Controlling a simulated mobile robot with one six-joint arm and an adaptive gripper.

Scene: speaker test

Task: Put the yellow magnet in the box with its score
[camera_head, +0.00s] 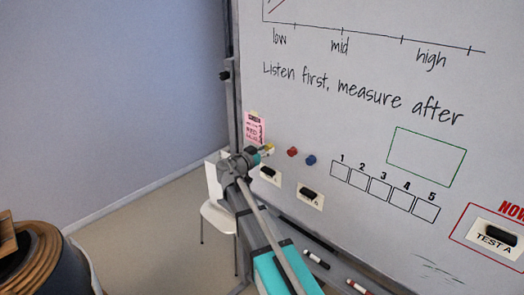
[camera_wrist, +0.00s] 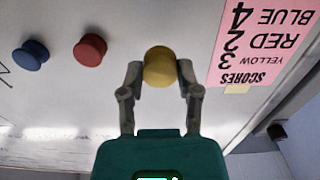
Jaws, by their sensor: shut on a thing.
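The yellow magnet (camera_wrist: 159,67) is between the fingers of my gripper (camera_wrist: 160,82), which is shut on it. In the head view my gripper (camera_head: 262,153) is at the whiteboard's left side, with the magnet (camera_head: 269,147) at its tip. I cannot tell whether the magnet touches the board. The pink score note (camera_head: 254,129) is just above left; in the wrist view the note (camera_wrist: 262,40) appears upside down and reads yellow 3, red 2, blue 4. The row of boxes numbered 1 to 5 is to the right; box 3 (camera_head: 380,190) is empty.
A red magnet (camera_head: 292,152) and a blue magnet (camera_head: 311,160) are on the board between my gripper and the boxes. Dark items on labelled cards (camera_head: 310,197) sit below. Markers (camera_head: 316,260) lie on the tray. A white chair (camera_head: 217,220) stands behind the board's left edge.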

